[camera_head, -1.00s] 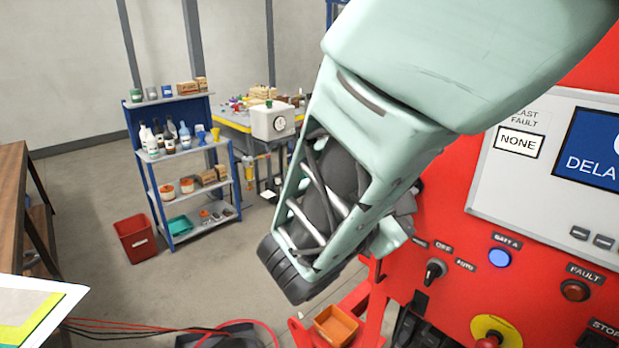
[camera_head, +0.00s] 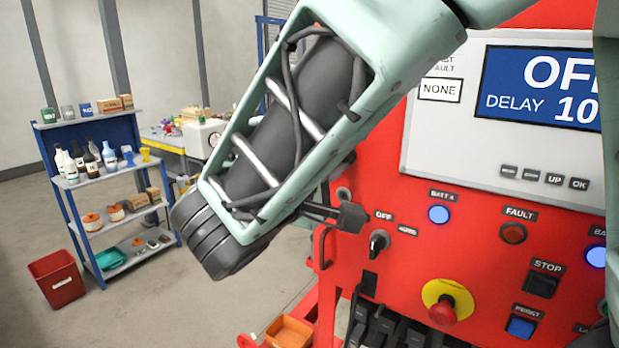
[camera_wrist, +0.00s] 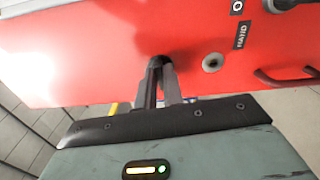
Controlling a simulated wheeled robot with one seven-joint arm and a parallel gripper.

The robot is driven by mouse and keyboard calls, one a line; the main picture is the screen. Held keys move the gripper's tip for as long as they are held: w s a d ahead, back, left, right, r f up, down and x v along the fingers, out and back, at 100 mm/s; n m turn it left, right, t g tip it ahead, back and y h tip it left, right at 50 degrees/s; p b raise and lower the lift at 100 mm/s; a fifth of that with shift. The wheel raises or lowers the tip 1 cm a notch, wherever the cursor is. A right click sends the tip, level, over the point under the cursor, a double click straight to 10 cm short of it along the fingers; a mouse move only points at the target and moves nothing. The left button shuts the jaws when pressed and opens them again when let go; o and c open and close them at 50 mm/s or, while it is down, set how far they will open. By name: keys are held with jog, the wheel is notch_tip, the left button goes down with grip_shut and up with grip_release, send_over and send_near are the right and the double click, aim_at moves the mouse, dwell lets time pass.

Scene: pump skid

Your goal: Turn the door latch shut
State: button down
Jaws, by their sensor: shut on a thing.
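My gripper (camera_head: 345,213) is at the left edge of the red pump cabinet (camera_head: 470,260), beside the selector switch, partly hidden by my wrist. In the wrist view its two dark fingers (camera_wrist: 160,75) are close together against the red face. They are shut on a small dark piece at their tips, which looks like the door latch (camera_wrist: 157,62). The fingers hide most of it, so its angle cannot be told. A grey round fitting (camera_wrist: 212,62) sits on the red face just right of the fingertips.
The selector switch (camera_head: 379,242), emergency stop (camera_head: 441,308) and display (camera_head: 540,85) are on the cabinet close to my gripper. A dark handle (camera_wrist: 288,77) shows at right in the wrist view.

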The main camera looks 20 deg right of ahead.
jog(key=shift+f+m+b, duration=0.15)
jog(key=shift+m+b, duration=0.4)
jog(key=shift+m, duration=0.05)
jog(key=c, duration=1.5)
grip_release()
jog(key=shift+a, duration=0.1)
jog(key=b+v, duration=0.4)
jog(key=v, duration=1.3)
jog(key=shift+s+a, duration=0.1)
jog(key=shift+s, duration=0.05)
